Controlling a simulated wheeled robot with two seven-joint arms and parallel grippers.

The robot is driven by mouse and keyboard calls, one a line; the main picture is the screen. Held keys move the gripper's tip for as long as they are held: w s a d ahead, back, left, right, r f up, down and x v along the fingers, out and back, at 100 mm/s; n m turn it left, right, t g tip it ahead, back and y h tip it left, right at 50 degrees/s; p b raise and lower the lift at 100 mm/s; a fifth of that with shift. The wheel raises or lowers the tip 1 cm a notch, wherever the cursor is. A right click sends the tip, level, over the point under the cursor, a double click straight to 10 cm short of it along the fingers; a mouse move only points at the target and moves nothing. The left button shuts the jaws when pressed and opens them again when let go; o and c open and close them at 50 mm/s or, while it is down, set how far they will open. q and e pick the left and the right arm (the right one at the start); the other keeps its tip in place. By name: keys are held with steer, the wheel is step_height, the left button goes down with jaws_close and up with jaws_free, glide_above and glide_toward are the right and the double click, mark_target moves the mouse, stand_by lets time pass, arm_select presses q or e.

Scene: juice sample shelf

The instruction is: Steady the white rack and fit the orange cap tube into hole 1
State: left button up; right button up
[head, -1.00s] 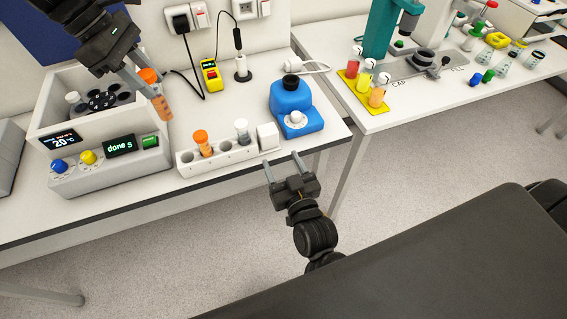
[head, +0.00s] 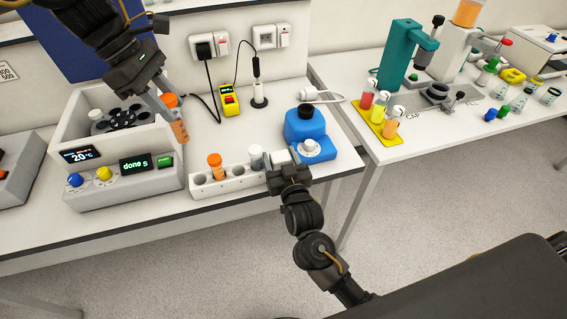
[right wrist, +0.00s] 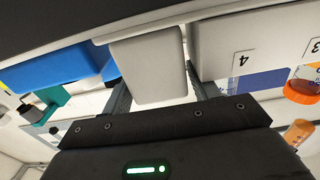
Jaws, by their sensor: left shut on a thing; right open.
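The white rack (head: 228,187) stands near the table's front edge. My right gripper (head: 282,163) is open at the rack's right end. In the right wrist view its fingers lie either side of the rack's white end block (right wrist: 148,66); contact cannot be told.
A grey machine (head: 125,188) with knobs and a display stands left of the rack. A blue device (head: 304,127) stands close behind my right gripper. A yellow meter (head: 230,101) and a cable lie behind. A second table at right holds bottles in a yellow tray (head: 371,129).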

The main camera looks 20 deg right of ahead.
mark_target(184, 138)
steer(key=shift+c, duration=0.3)
steer(key=c, duration=0.9)
arm_select(q)
steer(key=x, duration=0.2)
steer(key=a+x, duration=0.1)
steer(key=x, duration=0.3)
steer(key=shift+s+f, duration=0.45)
steer(key=f, duration=0.2)
steer(key=shift+w+a+f, duration=0.25)
steer(key=shift+w+f, duration=0.1)
steer(key=shift+f, duration=0.05)
steer(key=shift+w+a, duration=0.3)
steer(key=shift+w, duration=0.1)
steer(key=shift+w+a+f, duration=0.1)
